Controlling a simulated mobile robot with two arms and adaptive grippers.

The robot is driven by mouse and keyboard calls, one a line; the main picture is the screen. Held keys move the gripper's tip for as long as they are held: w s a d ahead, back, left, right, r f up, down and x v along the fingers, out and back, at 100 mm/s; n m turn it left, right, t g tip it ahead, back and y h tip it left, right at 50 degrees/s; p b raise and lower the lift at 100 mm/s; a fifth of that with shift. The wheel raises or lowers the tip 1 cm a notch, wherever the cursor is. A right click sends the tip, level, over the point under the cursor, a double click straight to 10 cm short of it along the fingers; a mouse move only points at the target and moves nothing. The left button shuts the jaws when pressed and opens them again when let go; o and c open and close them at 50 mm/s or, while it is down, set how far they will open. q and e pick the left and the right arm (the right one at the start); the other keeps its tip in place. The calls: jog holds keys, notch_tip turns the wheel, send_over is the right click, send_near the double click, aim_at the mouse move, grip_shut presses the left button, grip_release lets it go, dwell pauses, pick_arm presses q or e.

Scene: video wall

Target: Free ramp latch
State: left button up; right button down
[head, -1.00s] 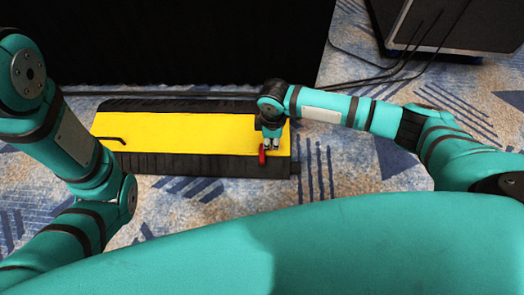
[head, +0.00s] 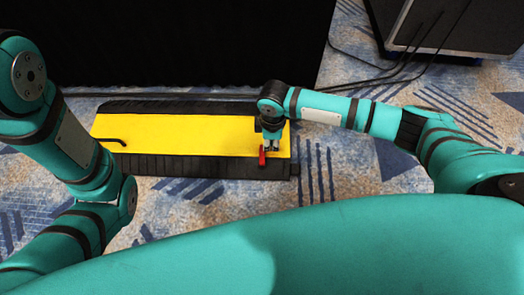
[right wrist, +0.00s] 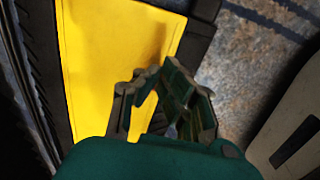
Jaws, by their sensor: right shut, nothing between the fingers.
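The ramp (head: 190,136) is a yellow panel with black ribbed edges, lying on the carpet. A small red latch (head: 262,157) stands at its near edge, close to the right end. My right gripper (head: 271,149) points down just beside the latch, on its right, with the fingers shut and empty. I cannot tell whether the fingertips touch the latch. In the right wrist view the closed fingers (right wrist: 165,88) are over the ramp's end, and the yellow panel (right wrist: 115,60) shows to their left. The red latch is not visible there. My left arm shows at the left, but its gripper does not.
A black bent rod (head: 112,141) lies at the ramp's left end. A black curtain (head: 190,40) hangs behind the ramp. A black case (head: 440,28) stands at the back right, with cables (head: 400,65) on the carpet. Carpet right of the ramp is clear.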

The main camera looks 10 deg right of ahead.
jog(key=shift+f, duration=0.35)
dwell(0.3)
jog(key=shift+f, duration=0.2)
jog(key=shift+w+a, duration=0.1)
jog(key=shift+w+a+p, duration=0.3)
jog(key=shift+w+a, duration=0.05)
jog(key=shift+a, duration=0.1)
jog(key=shift+w+a+p, duration=0.25)
jog(key=shift+a+p, duration=0.05)
jog(key=shift+a, duration=0.1)
dwell(0.4)
